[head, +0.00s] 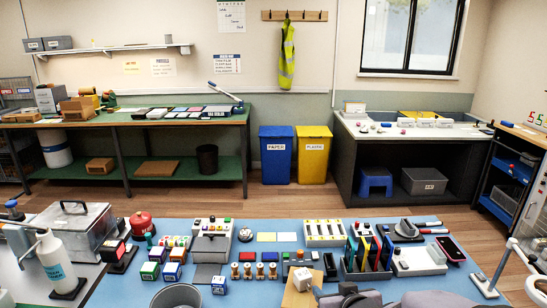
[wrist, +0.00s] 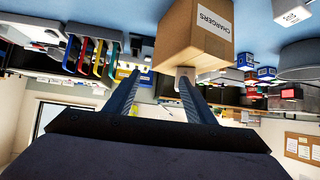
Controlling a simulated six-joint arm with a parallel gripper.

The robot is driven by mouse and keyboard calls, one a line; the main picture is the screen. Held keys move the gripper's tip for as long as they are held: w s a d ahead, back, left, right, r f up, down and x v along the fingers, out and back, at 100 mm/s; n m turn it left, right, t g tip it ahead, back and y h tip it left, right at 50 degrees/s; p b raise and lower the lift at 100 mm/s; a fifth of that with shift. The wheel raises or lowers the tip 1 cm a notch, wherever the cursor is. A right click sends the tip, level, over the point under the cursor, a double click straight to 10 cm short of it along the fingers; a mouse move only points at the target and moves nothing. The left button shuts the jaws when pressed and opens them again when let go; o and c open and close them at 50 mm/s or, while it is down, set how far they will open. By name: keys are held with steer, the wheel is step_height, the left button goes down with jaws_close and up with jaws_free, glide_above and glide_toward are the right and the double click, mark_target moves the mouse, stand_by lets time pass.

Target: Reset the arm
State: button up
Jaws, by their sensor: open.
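My gripper (wrist: 159,78) shows in the wrist view with its two dark blue fingers apart and nothing clearly held between them. The wrist picture is upside down. A brown box marked CHARGERS (wrist: 195,32) is just beyond the fingertips. A small white piece (wrist: 185,73) shows beside the box at the right fingertip; I cannot tell if they touch. In the head view the box (head: 298,298) stands at the front edge of the blue mat, and my grey arm parts are to its right. The fingertips are not clear there.
The blue-topped table (head: 135,292) is crowded. A phone (head: 450,249) lies at the right. The air above the table looks clear.

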steer(key=s+f+g, duration=0.2)
steer(key=s+g, duration=0.3)
steer(key=s, duration=0.7)
steer(key=s+f+m+g+h+p, duration=0.1)
steer(key=s+f+g, duration=0.2)
steer(key=s+g, duration=0.3)
steer(key=s, duration=0.5)
steer(key=shift+s+f+p, duration=0.2)
steer(key=shift+s+p, duration=0.1)
steer(key=shift+s, duration=0.1)
